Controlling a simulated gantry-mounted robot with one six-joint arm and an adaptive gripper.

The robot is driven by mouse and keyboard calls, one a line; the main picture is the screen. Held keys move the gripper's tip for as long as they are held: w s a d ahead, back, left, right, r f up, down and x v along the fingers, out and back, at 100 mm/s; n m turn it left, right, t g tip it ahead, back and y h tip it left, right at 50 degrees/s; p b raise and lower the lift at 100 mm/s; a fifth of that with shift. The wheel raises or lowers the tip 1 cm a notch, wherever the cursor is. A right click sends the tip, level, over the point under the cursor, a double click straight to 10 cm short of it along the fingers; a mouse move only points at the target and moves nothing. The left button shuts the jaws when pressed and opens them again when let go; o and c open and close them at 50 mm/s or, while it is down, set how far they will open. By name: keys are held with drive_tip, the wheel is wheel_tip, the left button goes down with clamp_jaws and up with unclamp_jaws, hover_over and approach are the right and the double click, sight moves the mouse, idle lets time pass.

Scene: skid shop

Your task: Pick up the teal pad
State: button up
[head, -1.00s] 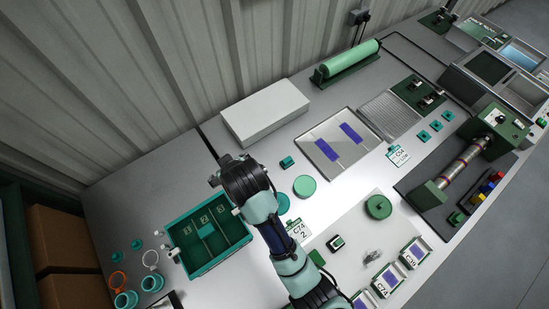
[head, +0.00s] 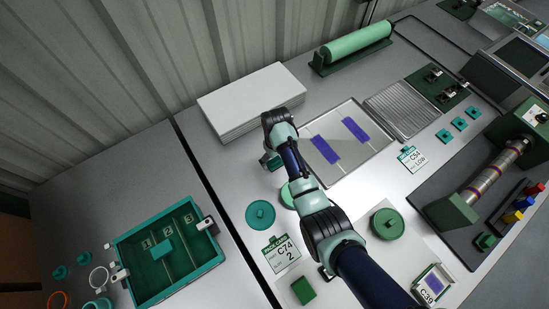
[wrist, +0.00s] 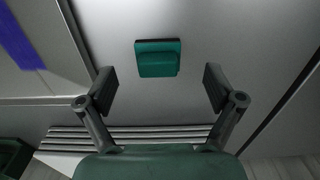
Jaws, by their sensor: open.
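A small teal pad (wrist: 157,58) with a dark far edge lies on the grey bench in the wrist view. It sits ahead of my gripper (wrist: 160,84), centred between the two spread fingers and a little beyond their tips. The fingers are open, empty and apart from the pad. In the head view my gripper (head: 272,160) is low over the bench, between the white stack and the panel with purple strips. There the arm and gripper largely hide the pad.
The white stack (head: 251,102) is close behind my gripper. The panel with purple strips (head: 378,152) lies to its right. Round green discs (head: 260,215) lie nearer. A teal tray (head: 125,243) with numbered compartments holds another teal block (head: 162,248) at the left.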

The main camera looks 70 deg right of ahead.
wheel_tip(320, 180, down, 5)
drive_tip(key=shift+d+r+b, duration=0.1)
drive_tip(key=shift+r+b, duration=0.05)
drive_tip(key=shift+b, duration=0.65)
drive_tip(key=shift+c, duration=0.2)
drive_tip(key=c, duration=1.2)
wheel_tip(320, 180, up, 20)
drive_tip(key=p, duration=0.7)
